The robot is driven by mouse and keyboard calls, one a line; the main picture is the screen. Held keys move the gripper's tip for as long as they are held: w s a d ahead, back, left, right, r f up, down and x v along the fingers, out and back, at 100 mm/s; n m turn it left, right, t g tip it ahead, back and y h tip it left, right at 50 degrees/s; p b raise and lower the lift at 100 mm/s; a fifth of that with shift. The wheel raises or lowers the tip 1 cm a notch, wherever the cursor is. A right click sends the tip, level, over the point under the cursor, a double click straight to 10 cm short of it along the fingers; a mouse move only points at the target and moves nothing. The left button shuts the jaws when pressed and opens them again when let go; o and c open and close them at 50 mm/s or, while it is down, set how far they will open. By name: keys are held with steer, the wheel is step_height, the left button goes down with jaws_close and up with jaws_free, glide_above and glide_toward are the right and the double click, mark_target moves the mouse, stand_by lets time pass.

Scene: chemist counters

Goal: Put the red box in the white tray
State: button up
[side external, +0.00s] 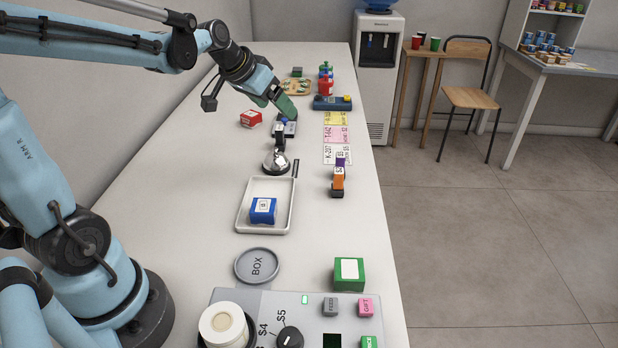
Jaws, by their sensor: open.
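The red box (251,119), with a white marking, lies on the white counter towards the far left. The white tray (243,213) is a shallow rectangle on the counter nearer the camera. A blue box (263,211) with a white label sits inside its near part. My gripper (289,118) is open, above the counter to the right of the red box and apart from it. Its fingertips are near a small dark device, and I cannot tell whether they touch it. The red box is not held.
A silver bell-like dome (276,162) stands between my gripper and the tray. An orange and purple stack (338,180) stands right of the tray. The counter left of the tray is clear.

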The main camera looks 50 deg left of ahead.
steer(key=w+a+f, duration=0.2)
steer(key=a, duration=0.5)
steer(key=w+a+f, duration=0.1)
steer(key=w+a, duration=0.2)
steer(key=a, duration=0.4)
steer(key=n+t+y, duration=0.1)
glide_toward(250, 114)
steer(key=shift+x, duration=5.3)
steer(key=shift+c, duration=0.3)
steer(key=c, duration=1.1)
steer(key=shift+r, duration=0.1)
